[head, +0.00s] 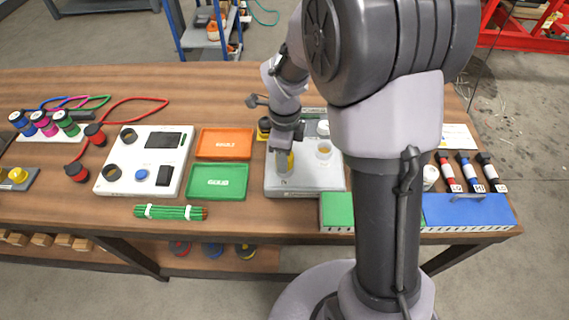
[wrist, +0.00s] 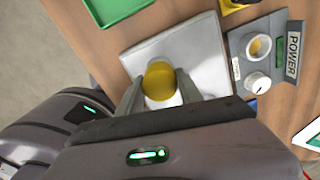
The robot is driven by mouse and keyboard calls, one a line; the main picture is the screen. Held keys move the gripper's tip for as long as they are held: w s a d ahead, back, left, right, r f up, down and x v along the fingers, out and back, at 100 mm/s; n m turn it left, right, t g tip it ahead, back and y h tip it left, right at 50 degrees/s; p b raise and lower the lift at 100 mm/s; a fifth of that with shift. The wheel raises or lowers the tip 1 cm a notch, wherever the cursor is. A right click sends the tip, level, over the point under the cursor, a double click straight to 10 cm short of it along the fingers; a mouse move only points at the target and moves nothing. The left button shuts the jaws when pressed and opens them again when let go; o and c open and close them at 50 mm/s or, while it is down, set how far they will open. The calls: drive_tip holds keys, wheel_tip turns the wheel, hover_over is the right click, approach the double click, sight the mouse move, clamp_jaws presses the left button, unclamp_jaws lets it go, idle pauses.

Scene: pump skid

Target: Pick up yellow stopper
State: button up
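The yellow stopper (wrist: 159,80) is between the two fingers of my gripper (wrist: 160,85) in the wrist view, with a pale part below it. Both fingers lie close along its sides; whether they press on it is not clear. In the head view my gripper (head: 286,155) points down over the left part of the light grey panel (head: 300,186). A bit of the yellow stopper (head: 291,160) shows beside the gripper there. The rest is hidden behind my wrist.
Orange (head: 224,143) and green (head: 217,181) trays lie to the left. A grey POWER box (wrist: 262,55) with a knob shows in the wrist view. A green-and-blue box (head: 468,212) sits at the front right.

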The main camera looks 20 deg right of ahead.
clamp_jaws()
drive_tip(key=shift+r, duration=0.25)
wheel_tip(320, 180, up, 4)
drive_tip(key=shift+f+p, duration=0.2)
drive_tip(key=shift+p, duration=1)
drive_tip(key=s+a+p, duration=0.1)
drive_tip(key=s+p, duration=0.1)
drive_tip(key=s, duration=1.4)
drive_tip(key=shift+r, duration=0.45)
